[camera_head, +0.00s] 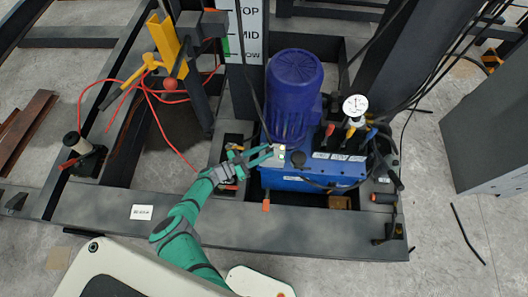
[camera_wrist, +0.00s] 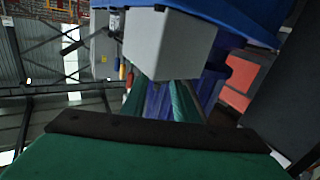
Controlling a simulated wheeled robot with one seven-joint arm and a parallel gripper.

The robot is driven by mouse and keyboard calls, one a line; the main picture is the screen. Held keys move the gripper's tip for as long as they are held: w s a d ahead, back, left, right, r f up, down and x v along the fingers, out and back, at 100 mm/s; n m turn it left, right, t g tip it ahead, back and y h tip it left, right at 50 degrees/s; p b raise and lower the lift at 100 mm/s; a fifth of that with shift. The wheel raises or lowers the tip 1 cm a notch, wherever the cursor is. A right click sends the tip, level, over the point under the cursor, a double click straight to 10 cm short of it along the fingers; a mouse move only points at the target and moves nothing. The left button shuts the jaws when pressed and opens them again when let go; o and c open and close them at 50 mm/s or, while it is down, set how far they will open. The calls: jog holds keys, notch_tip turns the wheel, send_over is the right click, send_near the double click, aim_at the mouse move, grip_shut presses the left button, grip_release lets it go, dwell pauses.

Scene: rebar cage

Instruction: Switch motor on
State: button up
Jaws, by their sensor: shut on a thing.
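The blue motor (camera_head: 294,85) stands upright on a blue power unit (camera_head: 312,172). A small pale switch box (camera_head: 282,152) with a greenish light sits at the motor's foot. My gripper (camera_head: 262,155) reaches in from the lower left, with its fingertips at this box. In the wrist view a grey box (camera_wrist: 168,45) fills the upper middle, and my green fingers (camera_wrist: 163,102) run up to its lower edge with blue-purple between them. The fingers close on a small part at the switch box, but the contact itself is hidden.
A pressure gauge (camera_head: 355,106) and red, yellow and blue levers stand right of the motor. Dark steel frame beams surround the unit. A yellow bracket (camera_head: 165,45) and red cable (camera_head: 150,95) are at the left. A grey cabinet (camera_head: 490,135) stands at the right.

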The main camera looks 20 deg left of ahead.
jog(key=o, duration=1.1)
jog(key=shift+c, duration=0.2)
jog(key=v, duration=1)
jog(key=shift+s+a, duration=0.2)
jog(key=shift+a, duration=0.1)
jog(key=shift+s, duration=0.1)
